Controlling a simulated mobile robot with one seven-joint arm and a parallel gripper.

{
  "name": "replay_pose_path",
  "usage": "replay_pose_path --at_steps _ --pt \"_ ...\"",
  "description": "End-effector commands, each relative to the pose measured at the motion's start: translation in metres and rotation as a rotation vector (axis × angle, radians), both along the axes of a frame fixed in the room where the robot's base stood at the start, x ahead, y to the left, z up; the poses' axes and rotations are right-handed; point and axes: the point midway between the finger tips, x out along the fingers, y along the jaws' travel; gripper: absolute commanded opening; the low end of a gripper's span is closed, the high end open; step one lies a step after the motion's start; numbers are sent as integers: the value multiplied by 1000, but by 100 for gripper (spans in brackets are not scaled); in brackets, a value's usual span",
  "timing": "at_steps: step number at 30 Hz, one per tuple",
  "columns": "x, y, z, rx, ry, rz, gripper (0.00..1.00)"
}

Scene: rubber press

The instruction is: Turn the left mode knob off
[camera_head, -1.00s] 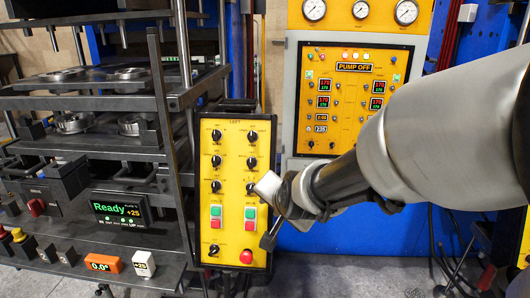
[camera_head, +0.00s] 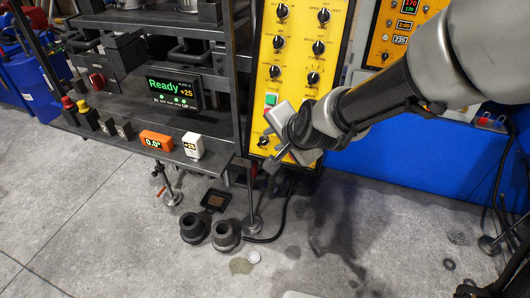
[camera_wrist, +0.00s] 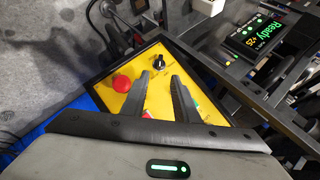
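The yellow control panel (camera_head: 298,60) with a black frame carries several black knobs in two columns. One black knob (camera_head: 263,141) sits low on its left side, under the green and red buttons, just left of my gripper. I cannot read its label. In the wrist view this knob with a white pointer mark (camera_wrist: 158,62) lies just beyond my fingertips, and a red round button (camera_wrist: 121,83) is to its left. My gripper (camera_wrist: 166,78) has its two fingers apart with nothing between them. In the head view my gripper (camera_head: 274,150) covers the lower part of the panel.
A dark press bench (camera_head: 110,125) with a "Ready" display (camera_head: 174,91), an orange readout box (camera_head: 156,140) and a white box (camera_head: 193,147) stands left of the panel. Dark round parts (camera_head: 226,235) lie on the floor below. A second yellow panel (camera_head: 405,30) is behind my arm.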

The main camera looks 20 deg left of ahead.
Motion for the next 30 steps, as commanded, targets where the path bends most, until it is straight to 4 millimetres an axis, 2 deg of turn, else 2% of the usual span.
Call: replay_pose_path --at_steps 1,16,24,30 --pt "4 4 -13 -1 -3 2 27" --pt "34 27 -47 -1 -2 6 27" --pt "59 42 -70 -1 1 2 27" --pt "68 47 -78 -1 0 0 27"
